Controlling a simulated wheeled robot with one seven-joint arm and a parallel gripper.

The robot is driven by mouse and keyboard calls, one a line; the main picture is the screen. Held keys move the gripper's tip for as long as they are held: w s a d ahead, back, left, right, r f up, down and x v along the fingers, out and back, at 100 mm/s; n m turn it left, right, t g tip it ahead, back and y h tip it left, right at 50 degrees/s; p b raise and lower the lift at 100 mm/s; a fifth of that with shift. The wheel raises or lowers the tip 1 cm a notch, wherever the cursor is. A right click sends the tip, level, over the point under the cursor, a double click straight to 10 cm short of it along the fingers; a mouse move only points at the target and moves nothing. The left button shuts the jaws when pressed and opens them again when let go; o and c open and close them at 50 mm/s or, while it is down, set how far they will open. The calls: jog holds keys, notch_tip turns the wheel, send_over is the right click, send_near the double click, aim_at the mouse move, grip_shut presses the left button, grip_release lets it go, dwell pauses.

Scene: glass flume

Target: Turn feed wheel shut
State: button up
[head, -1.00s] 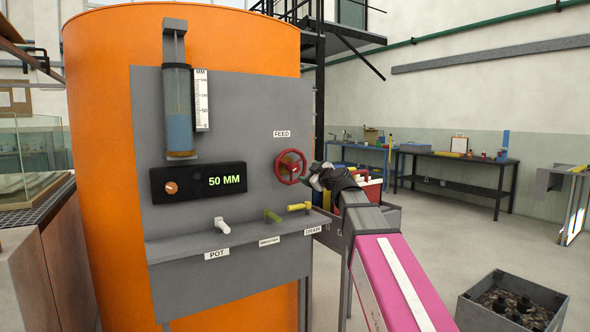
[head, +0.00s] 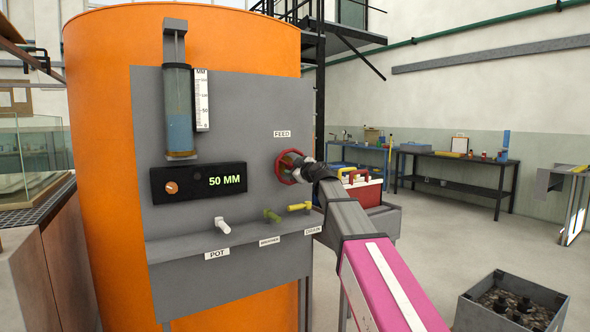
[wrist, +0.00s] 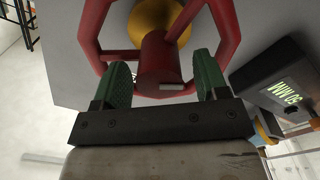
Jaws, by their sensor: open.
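The red feed wheel (head: 287,166) stands out from the grey panel (head: 225,120), under the FEED label (head: 282,134). My gripper (head: 298,165) is at the wheel's right side and hides part of it in the head view. In the wrist view the wheel's red hub (wrist: 160,60) shows close up, with its rim and spokes around it. My gripper (wrist: 163,82) is open there, its two green fingers on either side of the hub's lower end. I cannot tell whether they touch it.
A display (head: 200,183) reads 50 MM. White, green and yellow handles (head: 299,207) stick out along the panel's ledge below the wheel. A crate (head: 510,305) stands on the floor at right. A red-and-white box (head: 365,190) is behind my arm.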

grip_shut()
dwell(0.3)
jog(key=m, duration=0.5)
jog(key=shift+m, duration=0.4)
jog(key=m, duration=0.6)
jog(key=shift+d, duration=0.1)
jog(key=m, duration=0.6)
jog(key=shift+w+m, duration=0.1)
jog(key=shift+m, duration=0.2)
jog(key=m, duration=0.5)
jog(key=shift+d+f, duration=0.1)
jog(key=shift+m, duration=0.3)
